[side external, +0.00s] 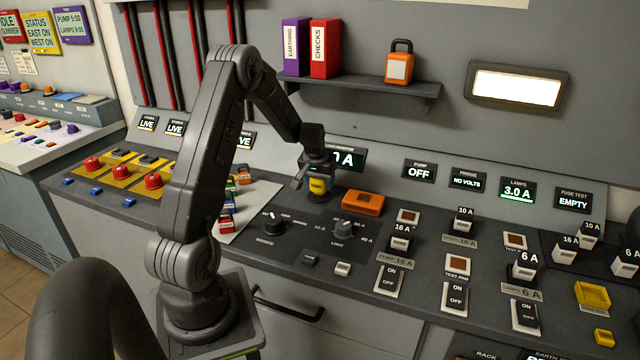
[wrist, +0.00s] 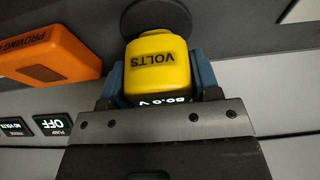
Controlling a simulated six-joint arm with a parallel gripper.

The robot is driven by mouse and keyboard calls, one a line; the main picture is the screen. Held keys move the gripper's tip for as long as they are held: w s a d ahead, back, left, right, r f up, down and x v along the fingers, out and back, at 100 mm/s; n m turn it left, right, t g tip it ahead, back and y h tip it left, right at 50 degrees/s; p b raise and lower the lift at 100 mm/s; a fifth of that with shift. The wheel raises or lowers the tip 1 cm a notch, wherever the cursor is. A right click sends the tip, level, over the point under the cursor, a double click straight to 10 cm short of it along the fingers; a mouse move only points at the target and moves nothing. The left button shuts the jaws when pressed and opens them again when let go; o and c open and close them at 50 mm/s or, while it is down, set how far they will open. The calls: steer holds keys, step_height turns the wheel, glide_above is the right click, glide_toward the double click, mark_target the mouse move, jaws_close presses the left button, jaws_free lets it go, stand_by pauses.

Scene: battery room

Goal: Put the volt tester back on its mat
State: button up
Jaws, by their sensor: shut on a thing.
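The yellow volt tester (side external: 319,185), marked VOLTS, is between the blue-padded fingers of my gripper (side external: 318,178). In the wrist view the tester (wrist: 158,62) fills the space between the fingers (wrist: 160,75), which are shut on it, and a small lit reading shows at its near edge. A dark round patch (wrist: 155,17), which looks like the mat, lies on the panel just past the tester. Whether the tester touches the panel or hangs a little above it I cannot tell. My gripper hides part of the spot under it.
An orange proving unit (side external: 362,202) lies close on the right of the tester; it also shows in the wrist view (wrist: 50,52). Behind is a lit display (side external: 346,159). A rotary knob (side external: 344,229) and a black selector (side external: 272,222) stand in front. A pale board with colored blocks (side external: 250,205) is left.

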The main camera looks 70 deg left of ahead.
steer(key=shift+f, duration=0.4)
steer(key=shift+f, duration=0.15)
steer(key=o, duration=0.8)
steer(key=v, duration=1.2)
steer(key=d+r+m+t, duration=0.15)
steer(key=d+r, duration=0.25)
steer(key=d, duration=0.5)
steer(key=d+r+m, duration=0.2)
steer(key=d+r, duration=0.3)
steer(key=d, duration=0.4)
steer(key=s+d+m, duration=0.1)
steer(key=s+d, duration=0.3)
steer(key=d, duration=0.2)
steer(key=s+d+r+m+t+h, duration=0.1)
steer(key=s+d+m, duration=0.1)
steer(key=s+d, duration=0.3)
steer(key=s+d+m+h, duration=0.1)
steer(key=s+d+m, duration=0.1)
steer(key=s+d, duration=0.3)
steer(key=shift+s+d+r+m+t, duration=0.1)
steer(key=shift+s+d+m+t, duration=0.1)
steer(key=shift+d, duration=0.35)
steer(key=shift+s+d+r+m+t, duration=0.1)
steer(key=shift+d+t, duration=0.05)
steer(key=shift+d, duration=0.4)
